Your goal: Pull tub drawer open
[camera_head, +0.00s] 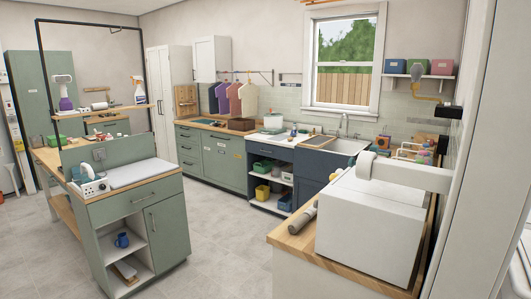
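No drawer is clearly marked as the tub drawer, and I cannot tell which one it is. Green drawer fronts (189,149) in the back-left base cabinet look shut. A wider green front (222,157) with small labels beside them also looks shut. The green island (158,225) has a front with a handle on its right part, also shut. Small tubs, including a yellow tub (262,192), stand on the open shelves of the unit left of the sink (340,146).
A large white box-shaped thing (362,232) stands on the wooden counter (293,243) at the near right, with a grey cylinder (303,218) beside it. Clear tiled floor (222,235) lies between the island and the counters. A blue mug (122,240) sits in the island's open shelf.

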